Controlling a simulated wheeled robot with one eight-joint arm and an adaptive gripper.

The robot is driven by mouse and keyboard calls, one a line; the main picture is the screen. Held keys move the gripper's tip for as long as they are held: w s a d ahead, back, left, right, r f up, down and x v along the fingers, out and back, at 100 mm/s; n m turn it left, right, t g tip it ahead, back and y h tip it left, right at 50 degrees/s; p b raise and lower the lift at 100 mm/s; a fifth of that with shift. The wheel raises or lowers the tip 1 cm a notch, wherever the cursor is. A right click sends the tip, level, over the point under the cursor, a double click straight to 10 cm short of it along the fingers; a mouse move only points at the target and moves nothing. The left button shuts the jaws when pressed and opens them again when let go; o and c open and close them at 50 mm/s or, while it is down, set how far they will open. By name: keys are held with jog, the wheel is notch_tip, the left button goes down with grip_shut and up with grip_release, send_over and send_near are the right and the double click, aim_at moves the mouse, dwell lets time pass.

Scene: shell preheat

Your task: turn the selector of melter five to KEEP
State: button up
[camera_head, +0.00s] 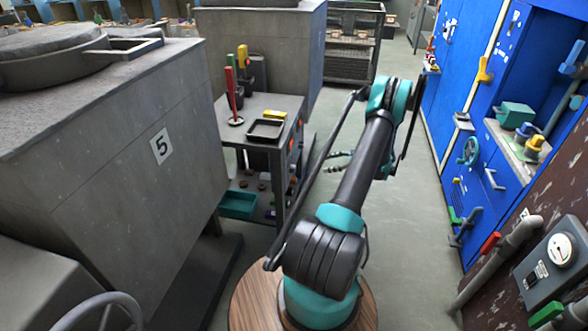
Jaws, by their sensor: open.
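Melter five (95,135) is the big grey block at the left, with a white plate (162,146) marked 5 on its side facing me. I cannot make out a selector or the word KEEP on it. A grey box with a round white gauge (558,250) is on the brown wall at the lower right; its small labels are too small to read, and I cannot tell which melter it serves. My gripper (335,161) is in the middle, partly hidden behind my arm. Its dark fingers point left, apart and empty, clear of the melter.
A grey cart (225,130) with a black tray (267,129) stands beyond melter five. A grey handwheel (105,312) is at the lower left. Blue cabinets (450,110) and pipes with red and green handles line the right. Open floor (412,215) lies between.

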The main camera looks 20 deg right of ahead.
aim_at(295, 168)
jog(key=x, duration=1.6)
jog(key=c, duration=1.2)
jog(key=shift+o, duration=0.2)
jog(key=m+g+y, duration=0.1)
jog(key=m, duration=0.2)
jog(key=shift+w+d+f+g, duration=0.1)
jog(key=shift+w+g, duration=0.05)
jog(key=shift+g, duration=0.25)
jog(key=shift+f+m+g+y, duration=0.1)
jog(key=shift+m+g+y, duration=0.65)
jog(key=shift+m, duration=0.75)
